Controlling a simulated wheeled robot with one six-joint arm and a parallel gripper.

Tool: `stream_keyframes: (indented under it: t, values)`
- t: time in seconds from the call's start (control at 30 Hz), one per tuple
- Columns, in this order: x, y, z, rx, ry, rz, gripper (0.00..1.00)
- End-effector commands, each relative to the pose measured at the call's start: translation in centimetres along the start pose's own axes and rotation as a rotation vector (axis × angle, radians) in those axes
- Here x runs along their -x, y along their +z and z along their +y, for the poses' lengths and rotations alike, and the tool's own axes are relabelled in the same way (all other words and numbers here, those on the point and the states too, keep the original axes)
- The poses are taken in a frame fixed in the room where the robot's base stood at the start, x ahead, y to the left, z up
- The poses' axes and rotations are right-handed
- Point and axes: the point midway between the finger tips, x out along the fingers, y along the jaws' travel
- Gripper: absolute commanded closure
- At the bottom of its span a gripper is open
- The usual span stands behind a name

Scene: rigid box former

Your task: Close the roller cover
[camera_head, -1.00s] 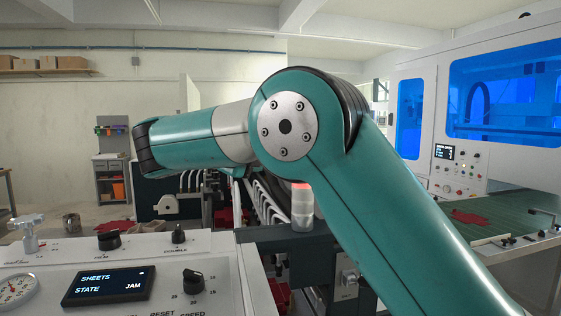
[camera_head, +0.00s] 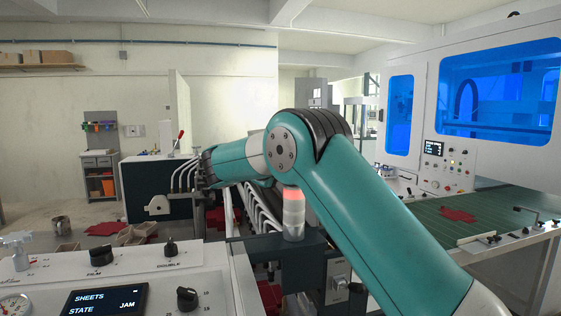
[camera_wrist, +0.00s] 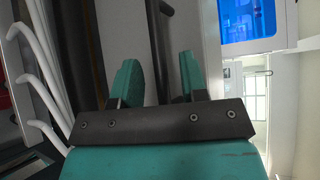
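In the wrist view my gripper (camera_wrist: 158,78) shows two teal fingers standing apart, with a gap between them. A dark bar (camera_wrist: 161,30), which looks like a handle, shows in that gap, in front of a grey panel (camera_wrist: 120,28) that may be the roller cover. I cannot tell whether the bar lies between the fingers or beyond them; nothing looks gripped. In the head view my teal arm reaches left over the machine, and its links hide the gripper. No roller cover can be clearly made out there.
A control panel (camera_head: 105,265) with a display reading JAM stands at the front left. A stack light (camera_head: 293,212), lit red, rises beside my arm. Curved white bars (camera_wrist: 35,75) run close on the left in the wrist view. A green table (camera_head: 480,215) lies right.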

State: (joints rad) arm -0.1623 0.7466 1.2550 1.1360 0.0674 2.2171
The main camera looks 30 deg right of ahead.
Motion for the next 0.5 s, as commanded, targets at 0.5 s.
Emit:
stream_keyframes:
  t: [0.5]
  values:
    - [-0.97,-0.03,0.07,0.000,0.000,0.000,0.83]
